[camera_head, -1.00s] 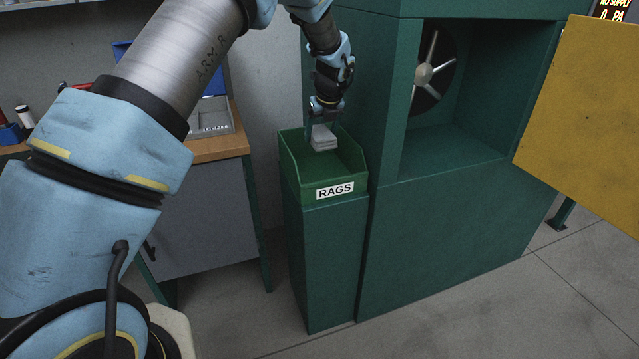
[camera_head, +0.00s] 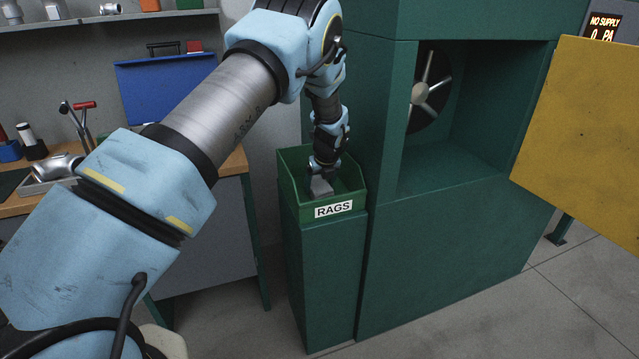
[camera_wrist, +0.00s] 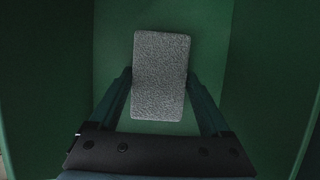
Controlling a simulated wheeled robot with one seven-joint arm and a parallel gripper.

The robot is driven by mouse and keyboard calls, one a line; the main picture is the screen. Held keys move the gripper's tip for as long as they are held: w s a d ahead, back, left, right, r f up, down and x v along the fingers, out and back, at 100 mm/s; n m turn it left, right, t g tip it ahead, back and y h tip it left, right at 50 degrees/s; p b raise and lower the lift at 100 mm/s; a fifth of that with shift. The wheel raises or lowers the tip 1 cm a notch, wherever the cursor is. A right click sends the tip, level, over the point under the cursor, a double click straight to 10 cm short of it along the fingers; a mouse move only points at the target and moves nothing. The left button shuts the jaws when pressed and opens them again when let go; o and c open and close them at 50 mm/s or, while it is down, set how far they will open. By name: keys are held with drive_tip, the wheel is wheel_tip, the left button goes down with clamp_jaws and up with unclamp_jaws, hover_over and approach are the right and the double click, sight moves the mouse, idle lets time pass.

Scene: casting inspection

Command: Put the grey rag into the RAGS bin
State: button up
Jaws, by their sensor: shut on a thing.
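The grey rag (camera_head: 320,187) is a folded, rough-textured block. In the wrist view the rag (camera_wrist: 160,75) sits between the two fingers of my gripper (camera_wrist: 159,88), which is shut on it. In the head view my gripper (camera_head: 321,178) points down inside the open top of the green RAGS bin (camera_head: 290,185), with the rag below the rim. The bin's white RAGS label faces front. Green bin walls surround the rag in the wrist view. I cannot tell whether the rag touches the bin's floor.
The bin stands against a large green cabinet (camera_head: 450,260) with an open chamber and a fan. A yellow door (camera_head: 580,130) hangs open at the right. A workbench (camera_head: 232,163) with tools and a blue box lid (camera_head: 165,90) is at the left.

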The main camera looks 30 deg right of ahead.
drive_tip(key=shift+f, duration=0.1)
drive_tip(key=o, duration=1.3)
drive_tip(key=shift+c, duration=0.2)
drive_tip(key=b+v, duration=0.1)
drive_tip(key=v, duration=1.1)
drive_tip(key=shift+b, duration=0.4)
